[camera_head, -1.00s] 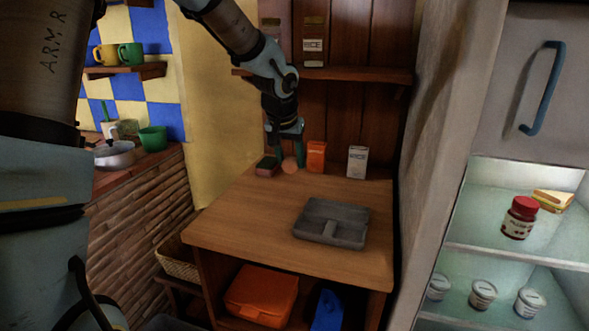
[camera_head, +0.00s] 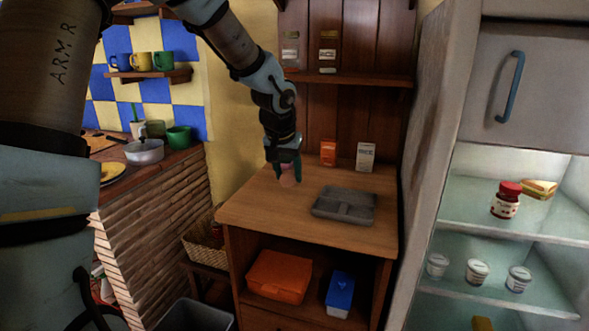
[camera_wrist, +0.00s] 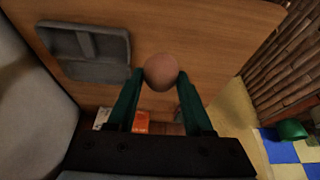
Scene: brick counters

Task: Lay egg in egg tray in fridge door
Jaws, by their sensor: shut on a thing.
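The brown egg (camera_head: 288,181) is between the fingers of my gripper (camera_head: 287,172), above the left part of the wooden table. In the wrist view the egg (camera_wrist: 160,71) sits between the two green fingertips, and my gripper (camera_wrist: 160,76) is shut on it. The fridge (camera_head: 432,222) stands at the right with its lower compartment open and lit.
A grey divided tray (camera_head: 344,218) lies on the table (camera_head: 300,225). An orange carton (camera_head: 328,153) and a white carton (camera_head: 365,157) stand at its back. Fridge shelves hold a red-lidded jar (camera_head: 506,200), a sandwich (camera_head: 540,188) and white tubs (camera_head: 477,271). The closed upper fridge door (camera_head: 515,95) has a blue handle.

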